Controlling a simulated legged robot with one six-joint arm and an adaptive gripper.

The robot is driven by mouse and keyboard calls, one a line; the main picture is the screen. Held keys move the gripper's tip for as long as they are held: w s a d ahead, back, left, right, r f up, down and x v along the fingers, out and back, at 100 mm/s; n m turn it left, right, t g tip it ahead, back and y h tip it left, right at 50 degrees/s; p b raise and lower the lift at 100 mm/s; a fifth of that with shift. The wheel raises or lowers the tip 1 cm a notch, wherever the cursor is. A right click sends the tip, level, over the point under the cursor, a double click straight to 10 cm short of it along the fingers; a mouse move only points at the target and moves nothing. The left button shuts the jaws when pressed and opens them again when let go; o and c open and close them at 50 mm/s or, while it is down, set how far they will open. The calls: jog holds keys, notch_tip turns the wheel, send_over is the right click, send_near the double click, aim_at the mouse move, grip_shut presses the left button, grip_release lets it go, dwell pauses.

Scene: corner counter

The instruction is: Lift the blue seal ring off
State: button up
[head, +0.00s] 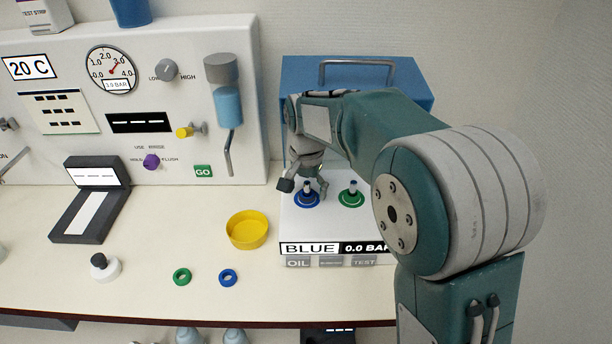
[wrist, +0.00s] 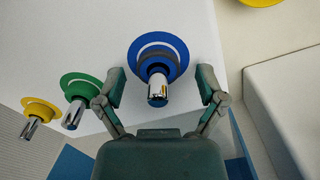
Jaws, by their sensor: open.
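The blue port stands on the white top of the box (head: 330,220), with blue rings (head: 306,204) around a metal post; in the wrist view the blue rings (wrist: 177,47) encircle the chrome post (wrist: 158,88). I cannot tell for sure which of these is the loose seal. My gripper (head: 304,187) is open above this port, and in the wrist view its two fingers (wrist: 160,80) stand on either side of the post, apart from it. Another blue ring (head: 228,278) lies loose on the counter.
A green port (head: 351,199) stands right of the blue one, and the wrist view shows a yellow port (wrist: 38,110) beyond it. A green ring (head: 181,276) and a yellow dish (head: 247,231) are on the counter. A blue case with a handle (head: 356,63) stands behind.

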jog(key=shift+f, duration=0.25)
jog(key=c, duration=1.2)
jog(key=shift+o, duration=0.2)
jog(key=shift+r, duration=3.3)
